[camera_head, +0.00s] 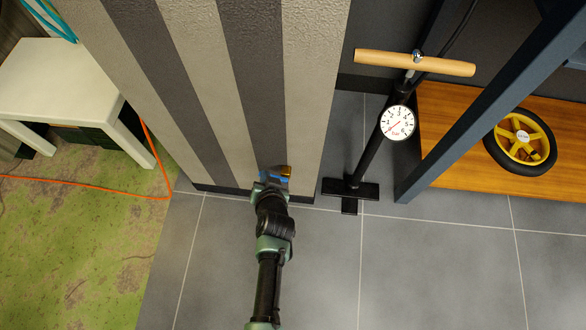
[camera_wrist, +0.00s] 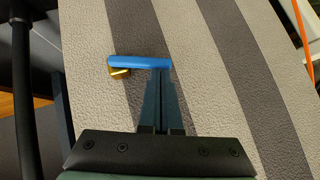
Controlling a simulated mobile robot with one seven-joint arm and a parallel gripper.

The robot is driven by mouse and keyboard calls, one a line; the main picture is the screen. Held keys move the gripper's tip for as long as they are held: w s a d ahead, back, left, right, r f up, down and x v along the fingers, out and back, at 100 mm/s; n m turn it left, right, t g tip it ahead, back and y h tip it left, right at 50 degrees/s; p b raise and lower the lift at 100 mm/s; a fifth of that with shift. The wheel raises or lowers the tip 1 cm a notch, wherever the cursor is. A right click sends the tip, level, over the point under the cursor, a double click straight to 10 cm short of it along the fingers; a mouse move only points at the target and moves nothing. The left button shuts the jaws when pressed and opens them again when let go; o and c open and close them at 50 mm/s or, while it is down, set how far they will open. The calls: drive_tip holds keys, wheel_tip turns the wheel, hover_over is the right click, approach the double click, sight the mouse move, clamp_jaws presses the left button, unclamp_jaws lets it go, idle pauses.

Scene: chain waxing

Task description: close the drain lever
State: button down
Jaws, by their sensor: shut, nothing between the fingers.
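The drain lever is a blue handle (camera_wrist: 140,62) on a brass-coloured valve body (camera_wrist: 120,73), low on the striped wall. In the wrist view the handle lies crosswise, nearly level in the picture, with the brass part under its left end. In the head view the blue handle (camera_head: 279,180) and the brass valve (camera_head: 285,170) show small at the end of my arm. My gripper (camera_wrist: 160,72) is shut and empty. Its fingertips are at the right part of the handle, touching or very close; I cannot tell which. The tips partly cover the handle's lower edge there.
A black floor pump (camera_head: 372,150) with a wooden handle and a dial stands just right of the wall. A blue-grey frame post (camera_head: 470,115) and a yellow wheel (camera_head: 520,140) on a wooden shelf are further right. An orange cable (camera_head: 95,188) and white table (camera_head: 60,80) are left.

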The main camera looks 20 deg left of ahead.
drive_tip(key=shift+s+a+f, duration=0.15)
drive_tip(key=shift+a+f, duration=0.45)
drive_tip(key=shift+f, duration=0.25)
drive_tip(key=shift+b, duration=0.35)
drive_tip(key=s+d+r+p, duration=0.2)
drive_tip(key=s+r+p, duration=0.4)
drive_tip(key=r, duration=0.5)
drive_tip(key=shift+s+d+p, duration=0.15)
drive_tip(key=shift+s+p, duration=0.15)
drive_tip(key=shift+p, duration=0.65)
